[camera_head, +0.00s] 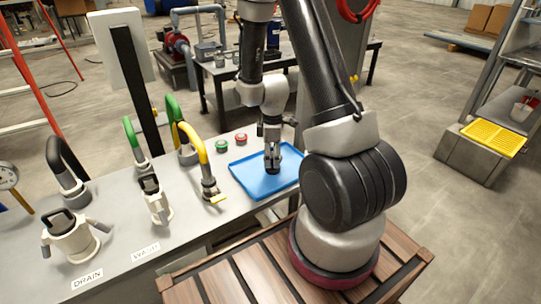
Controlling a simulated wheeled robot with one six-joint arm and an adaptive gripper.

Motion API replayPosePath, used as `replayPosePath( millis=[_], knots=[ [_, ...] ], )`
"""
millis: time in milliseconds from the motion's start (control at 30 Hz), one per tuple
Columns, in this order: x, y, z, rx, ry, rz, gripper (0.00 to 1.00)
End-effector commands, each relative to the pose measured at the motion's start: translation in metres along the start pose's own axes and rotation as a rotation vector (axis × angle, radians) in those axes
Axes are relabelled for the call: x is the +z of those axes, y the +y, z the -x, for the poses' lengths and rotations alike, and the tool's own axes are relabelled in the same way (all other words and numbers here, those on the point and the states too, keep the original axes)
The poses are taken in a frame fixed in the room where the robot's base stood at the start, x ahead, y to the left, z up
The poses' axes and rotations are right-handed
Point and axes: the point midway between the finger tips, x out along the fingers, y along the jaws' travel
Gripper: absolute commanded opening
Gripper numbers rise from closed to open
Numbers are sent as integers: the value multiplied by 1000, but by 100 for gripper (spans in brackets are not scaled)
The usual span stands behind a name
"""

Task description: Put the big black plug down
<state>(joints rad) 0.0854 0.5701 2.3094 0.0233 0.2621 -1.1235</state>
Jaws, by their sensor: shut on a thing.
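My gripper (272,153) points down over the blue tray (250,180) at the right end of the grey bench. It is shut on a small dark thing, which I take to be the big black plug (272,168). The plug is mostly hidden by the fingers, and its shape is hard to make out. It is upright and low over the middle of the tray. I cannot tell whether it touches the tray floor.
On the grey bench (120,222) stand a DRAIN fitting (75,240), a WASH fitting (155,200), and black, green and yellow hoses (193,137). A green cap (221,146) and a red cap (241,137) lie behind the tray. A white panel on a dark post stands behind.

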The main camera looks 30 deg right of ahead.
Motion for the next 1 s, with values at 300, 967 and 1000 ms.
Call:
replayPosePath(
  millis=[300, 967, 1000],
  knots=[
    [0, 1, -4, 1, 1, 0, 31],
    [-1, 2, 17, 5, 3, 0, 78],
    [-1, 2, 25, 6, 4, 0, 78]
  ],
)
